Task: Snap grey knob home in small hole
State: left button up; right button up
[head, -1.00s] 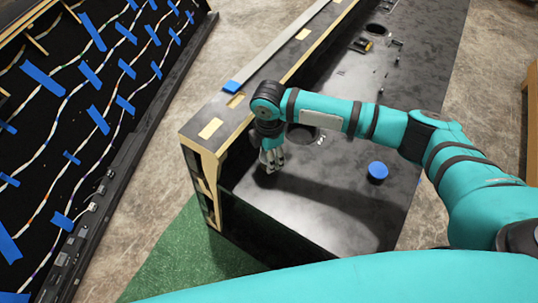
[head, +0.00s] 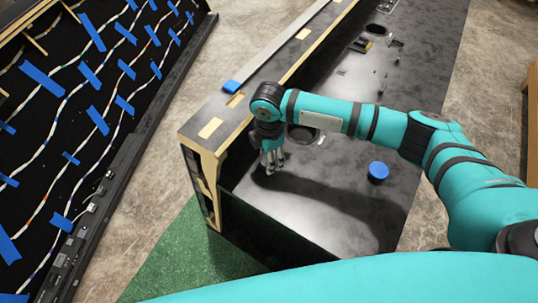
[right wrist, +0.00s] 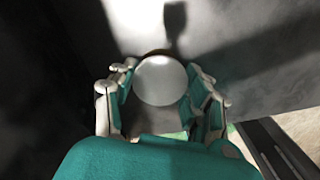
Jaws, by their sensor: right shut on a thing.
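My right gripper (head: 271,164) points down over the near left part of the black console panel (head: 330,215), close to the wooden side wall. In the right wrist view my right gripper (right wrist: 160,92) has its fingers on both sides of a round, light grey knob (right wrist: 160,80) and is shut on it. The knob is seen from above. Its underside and the small hole are hidden, so I cannot tell how it sits against the panel. My left gripper is not in view.
A blue round cap (head: 378,171) sits on the panel to the right of my gripper. A large dark hole (head: 301,134) lies just behind the wrist. A blue block (head: 231,87) rests on the side wall's top. A board with blue tape (head: 90,75) stands at left.

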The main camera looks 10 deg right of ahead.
jog(key=shift+f, duration=0.9)
dwell(0.8)
jog(key=o, duration=1.2)
jog(key=shift+r, duration=0.1)
jog(key=shift+r, duration=0.35)
notch_tip(320, 180, up, 11)
jog(key=shift+r, duration=0.1)
